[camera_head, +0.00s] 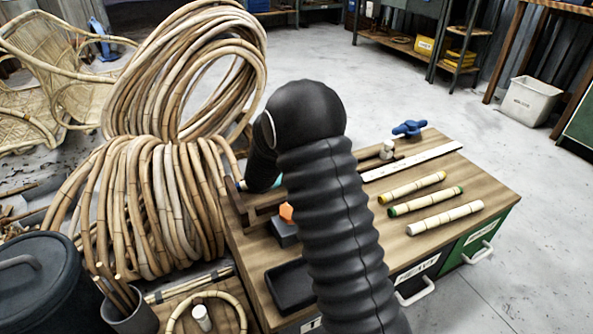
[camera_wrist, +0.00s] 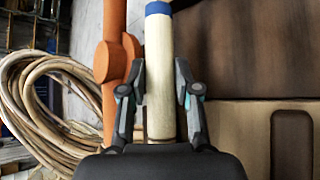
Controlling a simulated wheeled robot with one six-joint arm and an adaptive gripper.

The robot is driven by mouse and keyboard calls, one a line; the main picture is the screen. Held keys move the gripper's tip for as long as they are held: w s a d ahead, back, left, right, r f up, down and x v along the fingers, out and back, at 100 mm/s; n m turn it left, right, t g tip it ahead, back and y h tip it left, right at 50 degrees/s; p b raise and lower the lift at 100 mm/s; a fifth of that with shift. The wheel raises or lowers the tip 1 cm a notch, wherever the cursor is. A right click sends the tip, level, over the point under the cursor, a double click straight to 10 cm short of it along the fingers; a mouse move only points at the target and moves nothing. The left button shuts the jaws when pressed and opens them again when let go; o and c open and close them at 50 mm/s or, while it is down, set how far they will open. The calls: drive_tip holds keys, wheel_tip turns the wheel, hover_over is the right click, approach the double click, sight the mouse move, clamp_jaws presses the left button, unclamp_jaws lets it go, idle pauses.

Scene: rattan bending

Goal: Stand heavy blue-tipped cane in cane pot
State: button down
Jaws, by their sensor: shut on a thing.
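In the wrist view my gripper (camera_wrist: 160,80) is shut on a pale, straight cane (camera_wrist: 159,50) with a blue tip (camera_wrist: 158,8). The cane runs lengthwise between the fingers, its blue end beyond them. In the head view my black arm hides most of the gripper and cane; a small blue bit (camera_head: 241,185) shows at the bench's left edge. A grey pot (camera_head: 133,319) with several canes standing in it is at the lower left, apart from my gripper; it looks like the cane pot.
Three short canes lie on the wooden bench (camera_head: 490,190), right of my arm. An orange-topped block (camera_head: 284,230) and black tray (camera_head: 289,286) are at its left. Large rattan coils (camera_head: 150,200) stand beside it. A dark lidded bin (camera_head: 45,290) is left of the pot.

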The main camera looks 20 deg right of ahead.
drive_tip(key=shift+f+b, duration=0.25)
drive_tip(key=shift+b, duration=0.05)
drive_tip(key=c, duration=0.8)
unclamp_jaws()
drive_tip(key=shift+r, duration=0.2)
